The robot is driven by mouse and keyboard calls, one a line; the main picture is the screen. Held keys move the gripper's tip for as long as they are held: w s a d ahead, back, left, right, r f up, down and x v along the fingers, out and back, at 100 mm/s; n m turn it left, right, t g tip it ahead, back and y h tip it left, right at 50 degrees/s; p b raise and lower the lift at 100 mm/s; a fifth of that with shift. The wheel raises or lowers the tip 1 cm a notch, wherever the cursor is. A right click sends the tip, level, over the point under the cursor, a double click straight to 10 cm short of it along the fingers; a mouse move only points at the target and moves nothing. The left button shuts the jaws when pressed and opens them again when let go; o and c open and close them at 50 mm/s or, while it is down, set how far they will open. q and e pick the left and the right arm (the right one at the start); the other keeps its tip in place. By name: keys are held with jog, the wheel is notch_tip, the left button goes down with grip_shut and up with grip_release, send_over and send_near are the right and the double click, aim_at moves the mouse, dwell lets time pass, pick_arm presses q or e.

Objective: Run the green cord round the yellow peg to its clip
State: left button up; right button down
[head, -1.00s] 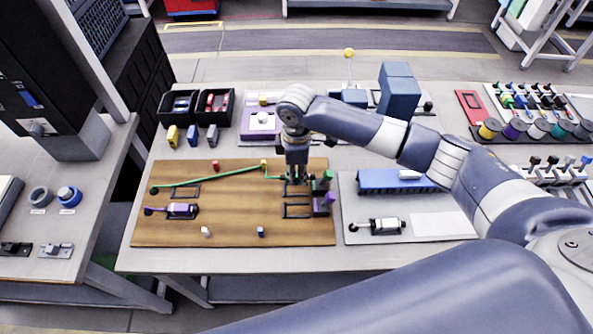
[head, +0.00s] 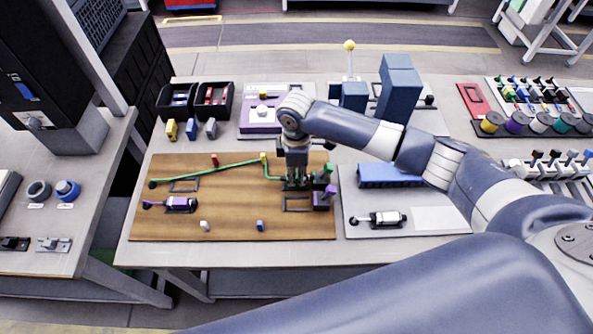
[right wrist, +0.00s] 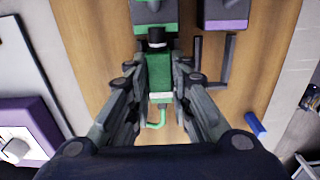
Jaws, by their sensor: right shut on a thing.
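The green cord (head: 205,173) runs from its left end on the brown board, past the yellow peg (head: 263,158), and bends there toward my right gripper. My right gripper (head: 297,183) is shut on the green plug (right wrist: 158,75) at the cord's end, which has a white band and a black tip. The cord trails from it in the right wrist view. The green clip (head: 329,191) is just right of the gripper; in the right wrist view it (right wrist: 152,14) lies straight beyond the plug's black tip. A gap between plug and clip is hard to judge. My left gripper is out of view.
The purple clip (head: 323,203) stands beside the green one. Red (head: 214,160), white (head: 205,225) and blue (head: 260,225) pegs stand on the board (head: 230,215).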

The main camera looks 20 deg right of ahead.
aim_at(297, 176)
jog(key=shift+f, duration=0.6)
dwell(0.6)
jog(key=c, duration=1.4)
grip_release()
jog(key=shift+o, duration=0.2)
jog(key=shift+r, duration=0.1)
notch_tip(297, 176, up, 12)
